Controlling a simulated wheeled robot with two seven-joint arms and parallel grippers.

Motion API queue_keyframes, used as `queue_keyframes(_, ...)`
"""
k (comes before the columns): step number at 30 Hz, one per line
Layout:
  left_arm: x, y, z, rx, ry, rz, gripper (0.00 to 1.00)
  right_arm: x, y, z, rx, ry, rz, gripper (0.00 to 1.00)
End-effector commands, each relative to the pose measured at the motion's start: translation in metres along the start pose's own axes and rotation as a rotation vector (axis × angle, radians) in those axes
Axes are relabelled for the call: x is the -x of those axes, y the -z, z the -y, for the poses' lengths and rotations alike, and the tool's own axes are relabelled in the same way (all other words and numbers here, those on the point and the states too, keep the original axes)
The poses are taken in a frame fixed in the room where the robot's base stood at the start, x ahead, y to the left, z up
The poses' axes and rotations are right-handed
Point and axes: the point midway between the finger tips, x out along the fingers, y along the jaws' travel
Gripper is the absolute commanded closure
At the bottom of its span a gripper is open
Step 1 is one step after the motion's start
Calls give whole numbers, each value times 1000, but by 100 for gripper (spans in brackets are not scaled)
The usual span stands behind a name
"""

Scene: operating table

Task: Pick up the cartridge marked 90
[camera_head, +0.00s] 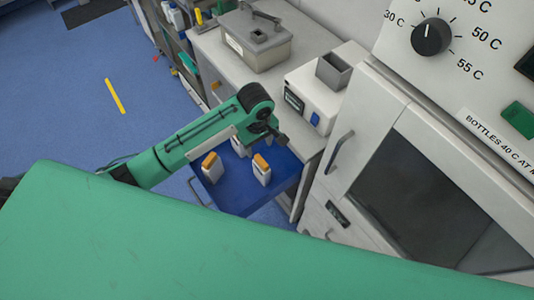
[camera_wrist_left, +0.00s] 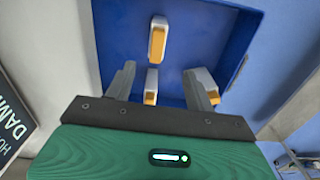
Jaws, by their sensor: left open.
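In the head view one cartridge (camera_head: 211,167) is at the left and another cartridge (camera_head: 261,169) at the right. A further one is partly hidden behind my arm. No number is legible, so I cannot tell which is marked 90. My left gripper (camera_head: 279,136) is above the tray's far side. In the left wrist view the left gripper (camera_wrist_left: 158,70) is open and empty. One cartridge (camera_wrist_left: 151,87) shows between its fingers and another cartridge (camera_wrist_left: 157,39) beyond them. A third is partly behind the right finger.
A grey lidded box (camera_head: 256,42) and a white device (camera_head: 313,98) stand on the counter behind the tray. A white cabinet with a dial (camera_head: 431,37) and a dark door fills the right. A large green surface (camera_head: 150,240) covers the foreground.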

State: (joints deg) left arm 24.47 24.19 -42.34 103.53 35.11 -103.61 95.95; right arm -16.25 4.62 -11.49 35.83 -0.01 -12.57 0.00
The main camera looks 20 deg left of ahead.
Motion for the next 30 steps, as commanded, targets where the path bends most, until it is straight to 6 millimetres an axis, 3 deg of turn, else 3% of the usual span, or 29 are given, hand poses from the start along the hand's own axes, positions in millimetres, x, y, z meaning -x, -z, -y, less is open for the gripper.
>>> queue_keyframes(3, -2, 5, -1, 31, 14, -4, 45, 0, 11, -4, 0, -4, -13, 100)
queue_keyframes(5, -9, 5, -1, 35, 18, -4, 45, 1, 9, -4, 0, -4, -10, 100)
queue_keyframes(12, -55, 5, 0, 34, 18, -5, 45, 10, -36, 4, 0, 5, 46, 100)
queue_keyframes(15, -71, 4, 0, 33, 16, -4, 45, 12, -42, 5, 0, 6, 54, 100)
queue_keyframes(17, -78, 4, 0, 33, 15, -4, 45, 12, -40, 5, 0, 5, 51, 100)
queue_keyframes(24, -93, 3, -1, 32, 15, -4, 45, 14, -4, 1, -1, 1, 5, 100)
queue_keyframes(30, -121, 0, -4, 32, 16, -5, 45, 23, -4, 4, -2, 5, 7, 100)
